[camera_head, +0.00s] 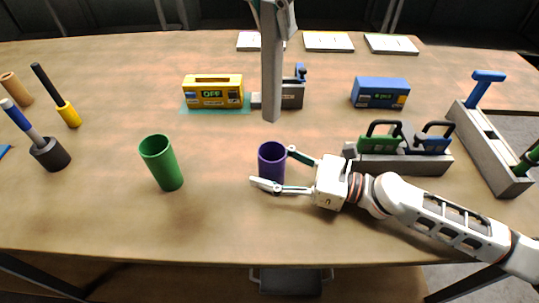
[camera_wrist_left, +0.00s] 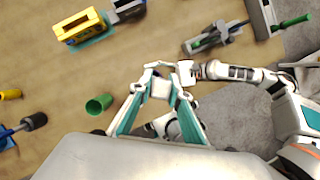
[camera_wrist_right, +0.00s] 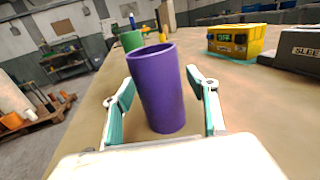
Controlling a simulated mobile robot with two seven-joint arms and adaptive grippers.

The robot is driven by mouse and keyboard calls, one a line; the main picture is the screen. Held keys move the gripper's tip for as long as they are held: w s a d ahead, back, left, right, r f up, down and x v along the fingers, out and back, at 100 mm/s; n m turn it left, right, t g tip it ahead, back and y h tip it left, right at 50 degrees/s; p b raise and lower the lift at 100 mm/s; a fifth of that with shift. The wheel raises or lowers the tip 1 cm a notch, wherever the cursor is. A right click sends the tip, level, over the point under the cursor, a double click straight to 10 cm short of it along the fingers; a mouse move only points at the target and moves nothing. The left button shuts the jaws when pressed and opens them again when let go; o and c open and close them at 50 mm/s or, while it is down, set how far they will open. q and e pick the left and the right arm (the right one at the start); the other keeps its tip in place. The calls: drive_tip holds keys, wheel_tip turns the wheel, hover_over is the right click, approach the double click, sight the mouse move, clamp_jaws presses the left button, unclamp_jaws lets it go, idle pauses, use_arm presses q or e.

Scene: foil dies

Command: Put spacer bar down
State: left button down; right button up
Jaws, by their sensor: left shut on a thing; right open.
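The spacer bar (camera_head: 271,75), a long flat grey bar, hangs nearly upright at the back middle in the head view. My left gripper (camera_head: 273,12) is shut on its upper end, partly cut off by the top edge. In the left wrist view, a pale piece (camera_wrist_left: 160,89) shows between the fingers. My right gripper (camera_head: 272,168) is open, its fingers on either side of a purple tube (camera_head: 271,160) standing on the table. In the right wrist view, the tube (camera_wrist_right: 160,90) stands between the fingers with gaps beside it.
A green tube (camera_head: 161,165) stands left. A yellow box (camera_head: 212,92) reading OFF and a grey device (camera_head: 292,96) are behind. A blue box (camera_head: 380,92) and a grey block with handles (camera_head: 400,162) stand right. The front left table (camera_head: 100,220) is clear.

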sight(273, 123)
drive_tip(key=c, duration=1.3)
use_arm(q)
drive_tip(key=m, duration=0.2)
drive_tip(key=m+g+h, duration=0.1)
drive_tip(key=shift+f+m, duration=0.3)
drive_tip(key=shift+m, duration=0.1)
drive_tip(key=m, duration=0.2)
drive_tip(key=m+g, duration=0.1)
drive_tip(key=m, duration=0.1)
drive_tip(key=m+g, duration=0.1)
drive_tip(key=shift+d+f+m+h, duration=0.1)
drive_tip(key=shift+f+m+h, duration=0.15)
drive_tip(key=shift+m+h, duration=0.15)
wheel_tip(273, 123, down, 18)
drive_tip(key=shift+r, duration=0.1)
